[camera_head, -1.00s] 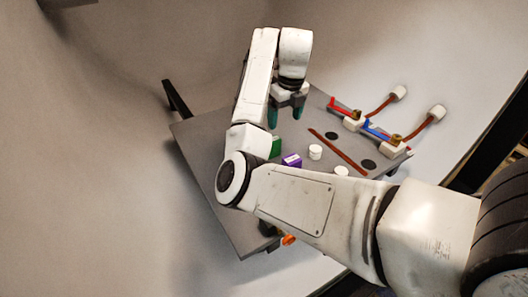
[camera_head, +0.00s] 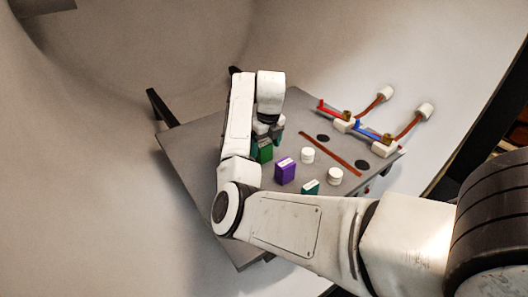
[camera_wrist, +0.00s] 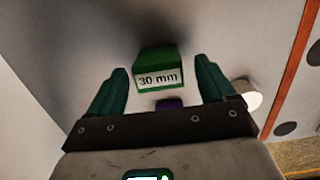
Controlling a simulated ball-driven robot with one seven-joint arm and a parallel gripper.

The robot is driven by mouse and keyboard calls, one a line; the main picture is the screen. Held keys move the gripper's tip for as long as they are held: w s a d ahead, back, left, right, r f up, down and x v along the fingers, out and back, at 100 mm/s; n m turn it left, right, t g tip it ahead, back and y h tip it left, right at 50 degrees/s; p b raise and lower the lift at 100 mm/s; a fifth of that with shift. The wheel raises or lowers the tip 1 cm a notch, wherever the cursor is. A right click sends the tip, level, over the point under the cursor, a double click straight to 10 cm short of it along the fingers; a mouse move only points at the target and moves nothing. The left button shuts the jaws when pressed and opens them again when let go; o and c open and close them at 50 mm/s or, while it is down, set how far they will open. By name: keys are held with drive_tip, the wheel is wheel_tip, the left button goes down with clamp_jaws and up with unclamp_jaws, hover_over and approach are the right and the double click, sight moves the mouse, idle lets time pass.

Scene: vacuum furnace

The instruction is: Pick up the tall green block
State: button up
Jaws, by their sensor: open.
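A green block (camera_head: 265,153) stands on the grey table, partly hidden by my gripper in the head view. In the wrist view the green block (camera_wrist: 156,68) shows a white label reading "30 mm". My gripper (camera_head: 268,144) is low over the table at the green block. In the wrist view its two teal fingers (camera_wrist: 160,72) are spread apart, with the block in the gap near their tips. I cannot tell how far the tips reach down beside it. A smaller teal-green block (camera_head: 311,187) stands nearer the front, partly hidden by my arm.
A purple block (camera_head: 285,172) stands close to the green one. Two white cylinders (camera_head: 307,155) (camera_head: 335,176) stand to the right. A brown strip (camera_head: 330,152) and black discs (camera_head: 322,138) lie beyond. Red (camera_head: 333,110) and blue (camera_head: 372,131) handled valves line the right edge.

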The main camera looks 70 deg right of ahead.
sight(265, 144)
drive_tip(key=shift+w+d+f, duration=0.1)
drive_tip(key=shift+w+f, duration=0.1)
drive_tip(key=shift+f, duration=1.35)
drive_tip(key=c, duration=1.3)
drive_tip(key=shift+o, duration=0.2)
drive_tip(key=shift+r, duration=0.15)
drive_tip(key=shift+r, duration=0.55)
drive_tip(key=s+a+r+p, duration=0.1)
drive_tip(key=s+a+r, duration=0.6)
drive_tip(key=s+r, duration=0.4)
drive_tip(key=shift+s+a+r, duration=0.2)
drive_tip(key=shift+s+r, duration=0.15)
drive_tip(key=shift+s, duration=0.1)
